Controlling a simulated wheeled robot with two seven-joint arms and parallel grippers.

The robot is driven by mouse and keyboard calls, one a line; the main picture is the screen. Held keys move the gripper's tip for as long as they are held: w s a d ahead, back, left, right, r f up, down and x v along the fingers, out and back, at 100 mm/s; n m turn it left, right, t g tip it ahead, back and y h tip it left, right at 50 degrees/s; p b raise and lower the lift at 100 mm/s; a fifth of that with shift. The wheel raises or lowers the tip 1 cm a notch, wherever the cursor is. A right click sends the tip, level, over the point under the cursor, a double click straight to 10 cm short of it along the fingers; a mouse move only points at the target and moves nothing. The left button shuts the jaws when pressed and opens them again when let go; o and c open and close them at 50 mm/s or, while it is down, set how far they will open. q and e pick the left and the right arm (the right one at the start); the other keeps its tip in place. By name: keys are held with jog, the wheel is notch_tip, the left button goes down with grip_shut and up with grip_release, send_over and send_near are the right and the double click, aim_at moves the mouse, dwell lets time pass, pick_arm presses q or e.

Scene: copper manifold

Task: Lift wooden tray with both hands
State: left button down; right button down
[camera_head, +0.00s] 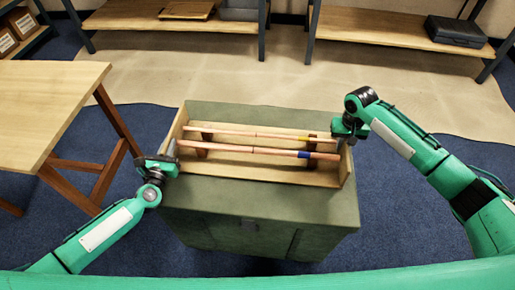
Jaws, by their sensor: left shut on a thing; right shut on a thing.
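The wooden tray (262,174) is a long, light-coloured open tray over the top of a green cabinet. Two copper pipes (258,151) lie lengthwise in it on dark wooden supports, with coloured bands toward their right ends. My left gripper (172,158) is shut on the tray's left end. My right gripper (345,137) is shut on the tray's right end. The fingertips are small and partly hidden by the gripper bodies. I cannot tell whether the tray touches the cabinet top.
The green cabinet (262,204) stands right in front of me. A wooden table (45,98) is at the left, close to my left arm. Shelves (385,27) stand along the back, with a dark case (458,31) at the right. Floor beyond the cabinet is clear.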

pick_arm(q)
jog(key=shift+w+r, duration=0.1)
jog(key=shift+r, duration=0.1)
pick_arm(e)
jog(key=shift+w+r, duration=0.1)
jog(key=shift+r, duration=0.1)
